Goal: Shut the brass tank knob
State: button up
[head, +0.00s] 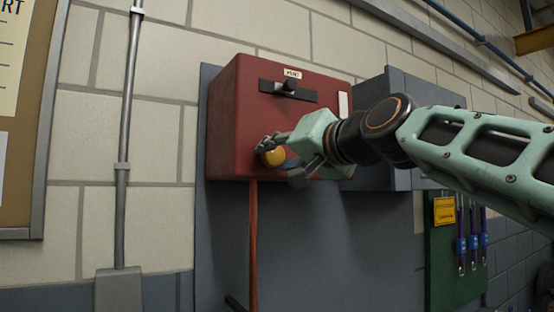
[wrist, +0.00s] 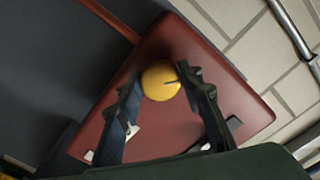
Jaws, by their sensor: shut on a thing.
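The brass knob (head: 274,158) is a round yellow knob low on the front of the red box (head: 230,110). In the wrist view the knob (wrist: 158,84) sits between the two dark fingers of my gripper (wrist: 161,90). A small dark pointed mark shows at its right side there. My gripper (head: 272,145) is shut on the knob, and its fingers hide part of it in the head view. I cannot tell from these frames how far the knob is turned.
A black slide bar with a small knob (head: 289,90) is higher on the red box under a small white label (head: 293,73). An orange pipe (head: 253,240) runs down below the box. A grey cabinet (head: 380,88) stands close on the right. A green board (head: 440,265) with hanging tools is lower right.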

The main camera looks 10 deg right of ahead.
jog(key=m, duration=0.5)
jog(key=shift+m, duration=0.4)
jog(key=m+p, duration=0.1)
jog(key=m, duration=0.3)
jog(key=shift+r+m, duration=0.1)
jog(key=shift+m, duration=0.6)
jog(key=o, duration=1.1)
jog(key=shift+s, duration=0.1)
jog(key=v, duration=1.2)
